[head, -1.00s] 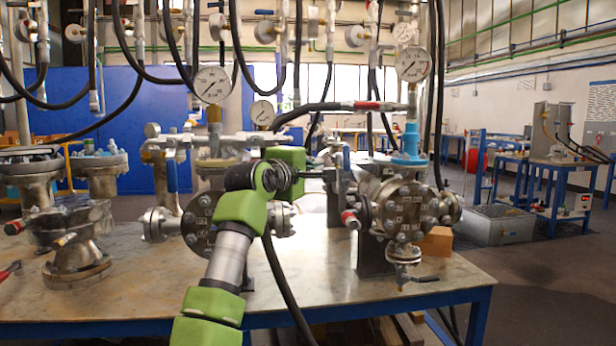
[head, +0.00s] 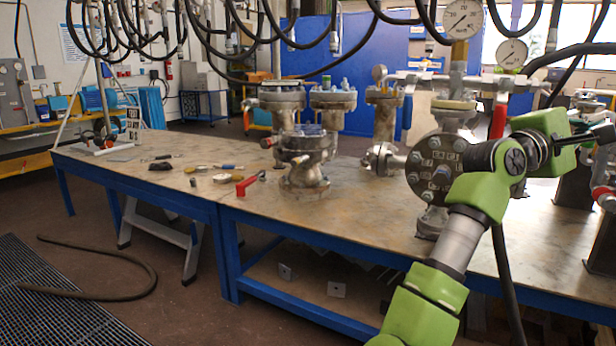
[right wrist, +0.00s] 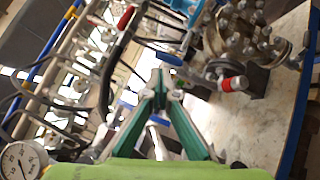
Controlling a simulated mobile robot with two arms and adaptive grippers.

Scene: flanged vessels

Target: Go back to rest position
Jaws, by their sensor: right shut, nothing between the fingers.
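My right arm, green and grey, rises from the bottom right of the head view. It passes in front of the flanged vessel (head: 424,192) on the bench. My right gripper (head: 588,138) points right near the picture's right edge, partly cut off. In the right wrist view the green-padded fingers of this gripper (right wrist: 160,78) converge to a closed tip with nothing between them. Beyond them are a red-ended handle (right wrist: 232,83) and a bolted flange (right wrist: 245,35). My left gripper is not in view.
The steel-topped bench (head: 360,215) carries another flanged vessel (head: 305,160) and a red-handled tool (head: 250,183). Black hoses hang above it. A pressure gauge (head: 463,18) stands over the nearer vessel. A dark hose (head: 130,295) lies on the floor at left.

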